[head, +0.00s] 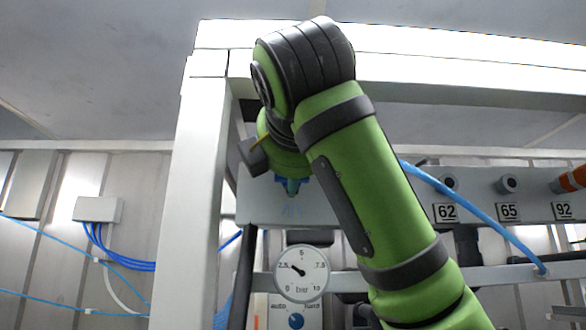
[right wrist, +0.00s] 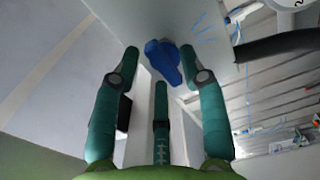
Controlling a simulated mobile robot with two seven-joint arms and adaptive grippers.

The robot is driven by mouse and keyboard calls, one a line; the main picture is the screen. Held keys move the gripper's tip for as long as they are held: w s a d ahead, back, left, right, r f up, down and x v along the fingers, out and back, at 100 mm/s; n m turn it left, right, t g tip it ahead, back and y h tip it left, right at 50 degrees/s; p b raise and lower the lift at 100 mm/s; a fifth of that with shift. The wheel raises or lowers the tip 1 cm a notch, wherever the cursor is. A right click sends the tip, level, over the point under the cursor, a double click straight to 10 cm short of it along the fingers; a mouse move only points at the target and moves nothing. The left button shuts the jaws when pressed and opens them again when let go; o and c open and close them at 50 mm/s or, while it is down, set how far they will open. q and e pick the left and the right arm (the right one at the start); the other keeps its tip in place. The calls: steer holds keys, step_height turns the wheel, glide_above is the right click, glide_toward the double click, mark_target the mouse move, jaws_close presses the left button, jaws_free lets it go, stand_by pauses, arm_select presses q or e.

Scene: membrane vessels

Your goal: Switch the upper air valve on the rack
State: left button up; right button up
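The upper air valve has a blue handle (right wrist: 163,60) on a pale panel (right wrist: 205,30), seen in the right wrist view. My right gripper (right wrist: 166,70) has teal fingers spread apart, with the handle just beyond and between their tips. I see no clear contact. In the head view my green right arm rises from the lower right and bends down at the rack's upper left. My left gripper is not in view.
A round pressure gauge (head: 301,273) sits below, with a blue auto/hand knob (head: 296,321) under it. The white rack post (head: 193,200) stands left of the arm. A blue hose (head: 470,210) crosses at right near labels 62, 65 and 92.

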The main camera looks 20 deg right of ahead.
steer(key=shift+f, duration=0.1)
steer(key=v, duration=1.2)
steer(key=shift+w, duration=0.15)
stand_by(0.3)
